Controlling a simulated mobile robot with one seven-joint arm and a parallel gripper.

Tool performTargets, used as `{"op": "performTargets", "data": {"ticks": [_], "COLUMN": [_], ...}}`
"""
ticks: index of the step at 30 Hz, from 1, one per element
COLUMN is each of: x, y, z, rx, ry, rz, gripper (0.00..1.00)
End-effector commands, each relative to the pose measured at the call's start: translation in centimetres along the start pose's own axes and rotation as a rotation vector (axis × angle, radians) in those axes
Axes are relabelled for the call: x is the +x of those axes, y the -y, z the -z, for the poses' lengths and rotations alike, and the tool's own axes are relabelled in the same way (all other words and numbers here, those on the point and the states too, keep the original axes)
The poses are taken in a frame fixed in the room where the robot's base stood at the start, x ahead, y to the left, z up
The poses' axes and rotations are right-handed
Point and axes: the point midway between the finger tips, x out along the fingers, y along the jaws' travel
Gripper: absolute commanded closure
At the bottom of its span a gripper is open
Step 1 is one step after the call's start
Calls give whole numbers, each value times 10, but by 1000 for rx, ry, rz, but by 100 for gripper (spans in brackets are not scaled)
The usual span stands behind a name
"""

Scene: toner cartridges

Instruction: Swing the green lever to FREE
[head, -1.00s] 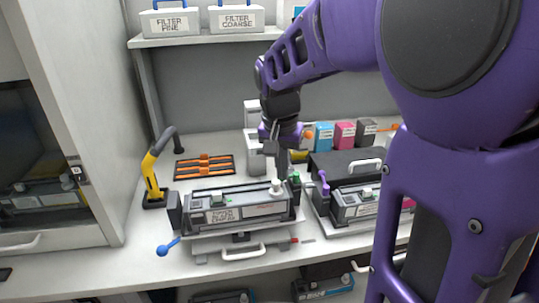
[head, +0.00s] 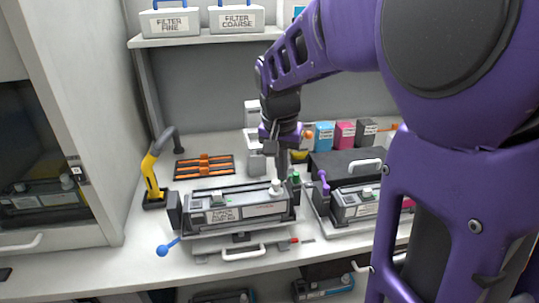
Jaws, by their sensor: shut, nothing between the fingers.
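The green lever (head: 295,179) is a small green-topped piece at the right end of the left toner unit, beside a white knob (head: 275,186). The left toner cartridge (head: 240,210) is grey with a white label and sits in its cradle. My gripper (head: 282,173) points down just behind the white knob and the green lever. It is shut with nothing in it. Its fingertips are partly hidden, and I cannot tell whether they touch the lever. No FREE marking is legible.
A second unit (head: 355,205) with a purple lever (head: 323,182) stands close on the right. A yellow-and-black arm (head: 152,180) stands left. An orange-and-black rack (head: 204,166) lies behind.

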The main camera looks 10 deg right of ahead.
Motion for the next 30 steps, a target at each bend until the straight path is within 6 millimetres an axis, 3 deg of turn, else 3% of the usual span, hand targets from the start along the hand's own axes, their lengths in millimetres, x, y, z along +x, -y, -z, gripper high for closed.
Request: {"op": "performTargets", "data": {"ticks": [18,30], "x": [16,16], "y": [0,6], "z": [-3,1], "rx": [0,-1], "ry": [0,0], "rz": [0,0], "gripper": [100,100]}}
